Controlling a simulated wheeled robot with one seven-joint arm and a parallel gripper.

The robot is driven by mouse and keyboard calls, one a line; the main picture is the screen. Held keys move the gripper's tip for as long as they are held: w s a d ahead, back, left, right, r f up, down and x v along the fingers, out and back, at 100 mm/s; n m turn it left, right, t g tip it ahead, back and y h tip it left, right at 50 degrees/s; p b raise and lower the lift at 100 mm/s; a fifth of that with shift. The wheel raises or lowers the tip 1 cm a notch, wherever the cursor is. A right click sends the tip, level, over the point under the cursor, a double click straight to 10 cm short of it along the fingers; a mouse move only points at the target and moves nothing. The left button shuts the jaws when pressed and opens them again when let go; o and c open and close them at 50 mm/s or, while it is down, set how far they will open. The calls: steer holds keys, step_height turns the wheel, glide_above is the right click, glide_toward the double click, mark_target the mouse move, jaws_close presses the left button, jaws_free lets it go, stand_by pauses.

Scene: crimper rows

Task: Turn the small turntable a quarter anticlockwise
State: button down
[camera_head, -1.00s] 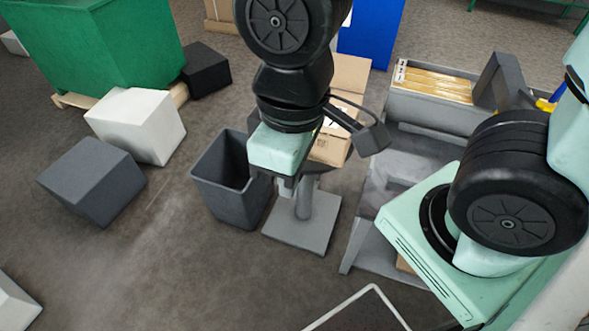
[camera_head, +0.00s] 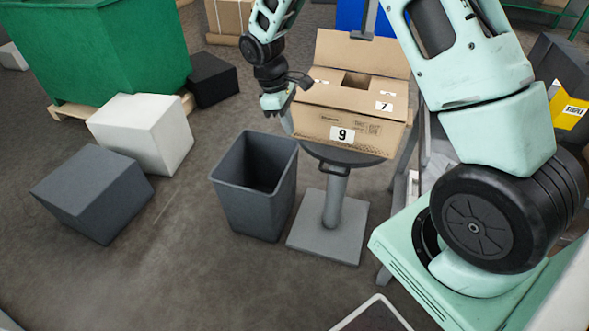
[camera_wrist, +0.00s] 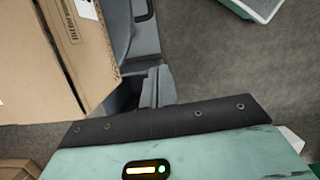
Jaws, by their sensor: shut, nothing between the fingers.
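The small turntable (camera_head: 341,155) is a dark grey round top on a grey post with a square foot. My gripper (camera_head: 287,124) is shut and empty at the box's left side. I cannot tell whether it touches the box or the turntable. In the wrist view the box (camera_wrist: 45,60) fills the upper left, beside grey parts partly hidden by my gripper body.
A dark grey bin (camera_head: 233,195) stands left of the turntable's foot. White (camera_head: 143,131), grey (camera_head: 95,192) and black (camera_head: 211,84) blocks lie further left by a green container (camera_head: 110,45). My upper arm hides part of the right side. Floor at front left is clear.

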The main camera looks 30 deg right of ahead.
steer(key=s+d+f, duration=0.2)
steer(key=f, duration=0.4)
steer(key=s+d+f+b, duration=0.1)
steer(key=s+d+f, duration=0.1)
steer(key=f, duration=0.3)
steer(key=shift+d+f, duration=0.4)
steer(key=shift+d, duration=0.2)
steer(key=shift+s, duration=0.15)
